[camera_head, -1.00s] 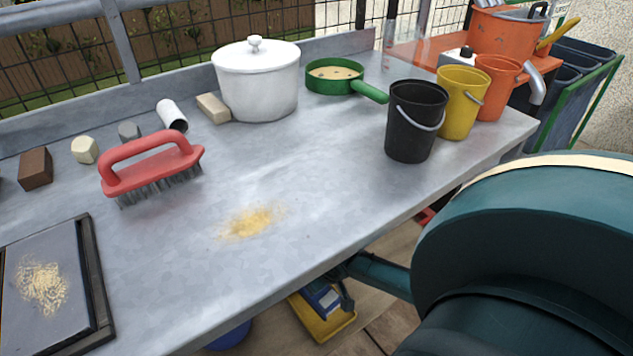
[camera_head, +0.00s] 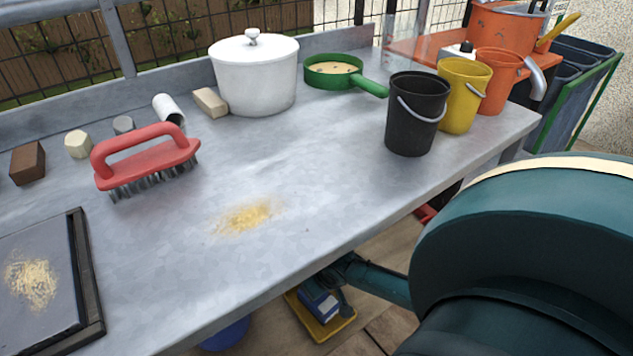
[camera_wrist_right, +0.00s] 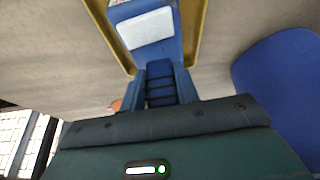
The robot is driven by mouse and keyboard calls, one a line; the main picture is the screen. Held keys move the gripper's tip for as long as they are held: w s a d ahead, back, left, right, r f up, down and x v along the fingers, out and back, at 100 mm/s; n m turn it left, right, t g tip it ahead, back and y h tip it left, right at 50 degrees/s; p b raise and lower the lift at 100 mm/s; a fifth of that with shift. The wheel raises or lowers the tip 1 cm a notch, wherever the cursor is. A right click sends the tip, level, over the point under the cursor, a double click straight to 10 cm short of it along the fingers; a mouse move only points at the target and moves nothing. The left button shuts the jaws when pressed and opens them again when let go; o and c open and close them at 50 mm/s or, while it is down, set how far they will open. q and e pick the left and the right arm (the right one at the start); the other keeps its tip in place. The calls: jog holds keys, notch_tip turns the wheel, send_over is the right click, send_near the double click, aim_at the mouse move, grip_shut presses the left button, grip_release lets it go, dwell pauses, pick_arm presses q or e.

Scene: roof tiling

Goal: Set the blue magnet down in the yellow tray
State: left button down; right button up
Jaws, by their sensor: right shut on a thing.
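The blue magnet (camera_head: 319,304), with a pale label, is under the bench in the head view. It also shows at the top of the right wrist view (camera_wrist_right: 155,45). My right gripper (camera_wrist_right: 160,72) is shut on it. The yellow tray (camera_head: 330,333) lies on the ground below; its yellow walls (camera_wrist_right: 192,40) flank the magnet in the wrist view. The magnet is within the tray's outline; I cannot tell whether it touches the bottom. My right fingertips are small and dark in the head view (camera_head: 341,287). My left gripper is not in view.
A blue bucket (camera_wrist_right: 285,90) stands beside the tray, partly hidden by the bench edge in the head view (camera_head: 226,335). The grey bench (camera_head: 300,190) overhangs the area. It carries a red brush (camera_head: 147,162), a white pot (camera_head: 255,80) and a black bucket (camera_head: 415,115).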

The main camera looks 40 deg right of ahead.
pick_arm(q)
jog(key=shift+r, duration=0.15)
pick_arm(e)
jog(key=shift+f, duration=0.25)
dwell(0.4)
jog(key=o, duration=1)
pick_arm(q)
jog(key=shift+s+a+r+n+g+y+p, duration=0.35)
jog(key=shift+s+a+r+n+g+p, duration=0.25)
jog(key=shift+p, duration=1.1)
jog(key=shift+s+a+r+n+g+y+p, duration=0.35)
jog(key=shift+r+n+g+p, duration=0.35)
jog(key=shift+p, duration=1)
pick_arm(e)
jog(key=v, duration=1.3)
jog(key=shift+s, duration=0.1)
